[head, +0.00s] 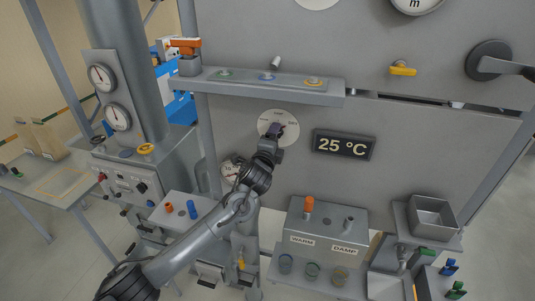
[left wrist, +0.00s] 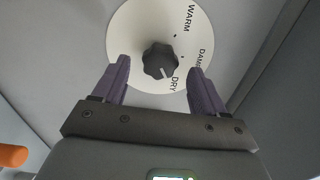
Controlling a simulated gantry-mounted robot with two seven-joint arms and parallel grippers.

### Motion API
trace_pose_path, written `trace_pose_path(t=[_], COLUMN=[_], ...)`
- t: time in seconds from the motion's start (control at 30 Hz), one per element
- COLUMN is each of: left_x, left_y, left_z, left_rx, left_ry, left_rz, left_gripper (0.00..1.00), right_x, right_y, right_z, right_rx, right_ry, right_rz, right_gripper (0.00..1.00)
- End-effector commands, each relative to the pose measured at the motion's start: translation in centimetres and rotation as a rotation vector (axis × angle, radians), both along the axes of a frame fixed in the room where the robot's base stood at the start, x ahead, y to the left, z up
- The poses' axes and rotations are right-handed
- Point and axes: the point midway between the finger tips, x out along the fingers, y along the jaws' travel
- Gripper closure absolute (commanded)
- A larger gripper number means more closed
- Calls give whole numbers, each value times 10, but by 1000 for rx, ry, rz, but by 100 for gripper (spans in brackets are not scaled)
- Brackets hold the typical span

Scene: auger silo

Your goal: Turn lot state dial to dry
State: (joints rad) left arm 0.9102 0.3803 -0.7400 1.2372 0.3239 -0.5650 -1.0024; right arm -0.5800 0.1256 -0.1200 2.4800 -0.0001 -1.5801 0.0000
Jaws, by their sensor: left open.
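The lot state dial is a white disc with a dark lobed knob (left wrist: 160,60) at its centre. Its face (left wrist: 130,35) reads WARM, DAMP and DRY in the left wrist view. A small light mark on the knob faces down and slightly right, toward the DRY label (left wrist: 175,84). In the head view the dial (head: 267,119) is on the grey panel, partly covered by my gripper. My left gripper (left wrist: 158,80) is open, its purple fingers on either side of the knob, with visible gaps between them and it. It also shows at the dial in the head view (head: 278,131). My right gripper is not in view.
A 25 °C display (head: 344,145) is right of the dial. A shelf (head: 330,88) with several coloured fittings juts out above it. A box labelled WARM and DAMP (head: 325,234) with an orange peg (head: 308,205) stands below right.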

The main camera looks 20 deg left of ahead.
Motion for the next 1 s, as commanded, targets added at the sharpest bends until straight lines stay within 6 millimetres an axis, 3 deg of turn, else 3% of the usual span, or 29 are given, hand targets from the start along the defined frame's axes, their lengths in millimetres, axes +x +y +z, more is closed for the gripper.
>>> trace_pose_path(t=[0.53, 1.0], left_x=[-74, -88], left_y=[-8, -9], left_z=[-2, 0], left_rx=[2, 1], left_ry=[0, 1], left_rz=[0, 0], left_gripper=[28, 28], right_x=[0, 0], right_y=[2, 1], right_z=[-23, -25], right_rx=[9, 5], right_ry=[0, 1], right_rz=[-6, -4], right_gripper=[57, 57])
